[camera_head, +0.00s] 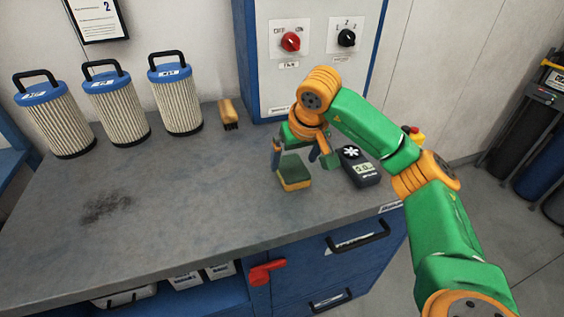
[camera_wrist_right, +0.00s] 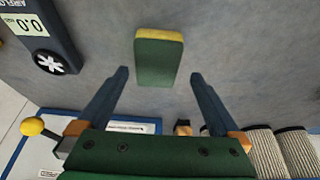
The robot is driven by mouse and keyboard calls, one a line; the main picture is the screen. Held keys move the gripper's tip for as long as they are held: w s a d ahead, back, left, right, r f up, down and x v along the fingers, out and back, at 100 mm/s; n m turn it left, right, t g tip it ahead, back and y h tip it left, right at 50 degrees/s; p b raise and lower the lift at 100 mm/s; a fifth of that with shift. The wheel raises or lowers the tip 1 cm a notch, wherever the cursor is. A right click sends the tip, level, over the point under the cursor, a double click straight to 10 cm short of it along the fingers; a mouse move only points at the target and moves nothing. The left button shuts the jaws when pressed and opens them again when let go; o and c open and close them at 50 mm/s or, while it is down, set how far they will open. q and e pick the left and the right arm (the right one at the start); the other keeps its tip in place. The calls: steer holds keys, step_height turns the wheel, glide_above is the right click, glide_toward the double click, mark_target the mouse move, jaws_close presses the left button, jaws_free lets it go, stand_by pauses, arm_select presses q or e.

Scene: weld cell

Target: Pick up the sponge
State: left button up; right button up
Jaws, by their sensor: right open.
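The sponge (camera_head: 294,173) is a small block with a dark green top and a yellow body, resting on the grey bench top (camera_head: 210,200). In the right wrist view the sponge (camera_wrist_right: 158,57) shows its green face, with a yellow edge at the top. My right gripper (camera_head: 296,160) is open and empty above the sponge in the head view. In the wrist view its two fingers (camera_wrist_right: 158,80) point toward the sponge, one on each side of its lower end, with gaps between. My left gripper is in neither view.
A dark airflow meter (camera_head: 359,167) lies just right of the sponge. A brush (camera_head: 228,114) and several pleated filters (camera_head: 118,106) stand at the back. A blue-edged switch cabinet (camera_head: 277,84) rises behind my right arm. The bench's left front is clear apart from a dark smudge (camera_head: 106,207).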

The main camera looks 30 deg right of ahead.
mark_target(293, 168)
steer(key=shift+w+d+f+p, duration=0.15)
steer(key=shift+d+f+p, duration=0.25)
steer(key=shift+f+p, duration=0.25)
steer(key=x, duration=0.2)
steer(key=shift+w+f, duration=0.25)
steer(key=shift+w, duration=0.05)
steer(key=shift+w+f, duration=0.2)
steer(key=shift+w, duration=0.1)
steer(key=shift+s+r, duration=0.1)
steer(key=shift+s, duration=0.2)
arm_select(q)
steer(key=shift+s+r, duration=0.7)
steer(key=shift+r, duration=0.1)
arm_select(e)
steer(key=shift+w+f, duration=0.15)
steer(key=shift+f, duration=0.1)
steer(key=c, duration=1.2)
steer(key=shift+o, duration=0.2)
steer(key=shift+r, duration=0.15)
